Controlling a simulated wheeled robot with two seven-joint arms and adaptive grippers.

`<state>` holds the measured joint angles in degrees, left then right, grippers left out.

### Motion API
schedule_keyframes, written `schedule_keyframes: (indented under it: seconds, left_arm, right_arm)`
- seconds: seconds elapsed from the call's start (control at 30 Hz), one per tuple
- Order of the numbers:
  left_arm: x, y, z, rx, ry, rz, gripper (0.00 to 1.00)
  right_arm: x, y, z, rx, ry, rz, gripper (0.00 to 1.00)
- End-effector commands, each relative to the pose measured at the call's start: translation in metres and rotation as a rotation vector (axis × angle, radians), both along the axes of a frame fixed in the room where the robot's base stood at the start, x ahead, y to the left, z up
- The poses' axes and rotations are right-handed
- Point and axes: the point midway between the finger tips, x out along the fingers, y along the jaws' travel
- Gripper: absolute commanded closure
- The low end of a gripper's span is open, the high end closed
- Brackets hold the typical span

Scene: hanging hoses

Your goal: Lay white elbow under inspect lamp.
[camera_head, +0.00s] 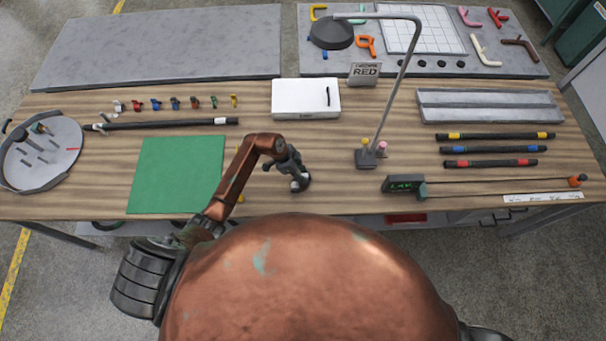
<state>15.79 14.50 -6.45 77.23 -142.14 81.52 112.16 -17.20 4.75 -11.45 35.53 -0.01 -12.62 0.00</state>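The white elbow (487,52) is a cream-white bent piece lying on the grey panel at the back right, left of a brown elbow. The lamp (331,33) has a dark round head on a bent grey pole. Its base (368,159) stands at the table's middle. The head hangs over the left part of that back panel, well left of the white elbow. My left gripper (298,182) points down over the table, left of the lamp base and far from the elbow. Its fingers are dark and small with a whitish patch, so their opening is unclear. My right gripper is out of view.
A brown elbow (520,47), pink elbow (467,17) and red elbow (497,16) lie near the white one. An orange piece (366,45) and a sign (365,74) are near the lamp head. A white box (300,98) stands mid-table; the lamp pole rises right of it.

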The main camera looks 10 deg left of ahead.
Motion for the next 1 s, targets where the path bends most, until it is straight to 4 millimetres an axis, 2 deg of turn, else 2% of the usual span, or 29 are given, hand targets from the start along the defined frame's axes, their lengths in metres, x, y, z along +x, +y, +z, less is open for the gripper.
schedule_keyframes:
  seconds: [0.13, 0.37, 0.5, 0.67, 1.0]
  left_arm:
    - [0.0, 0.0, 0.0, 0.0, 0.0, 0.0, 0.63]
    - [0.0, 0.0, 0.0, 0.0, 0.0, 0.0, 0.63]
    - [0.0, 0.003, 0.007, 0.001, -0.002, 0.001, 0.63]
    - [-0.002, 0.014, 0.031, 0.002, -0.004, 0.0, 0.63]
    - [-0.01, 0.038, 0.092, 0.002, -0.003, -0.002, 0.63]
  right_arm:
    - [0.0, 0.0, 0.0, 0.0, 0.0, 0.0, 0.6]
    - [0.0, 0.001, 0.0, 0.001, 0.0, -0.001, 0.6]
    - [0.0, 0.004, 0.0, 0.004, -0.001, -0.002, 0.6]
    - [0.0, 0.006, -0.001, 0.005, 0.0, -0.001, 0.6]
    - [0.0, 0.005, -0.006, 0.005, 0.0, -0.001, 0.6]
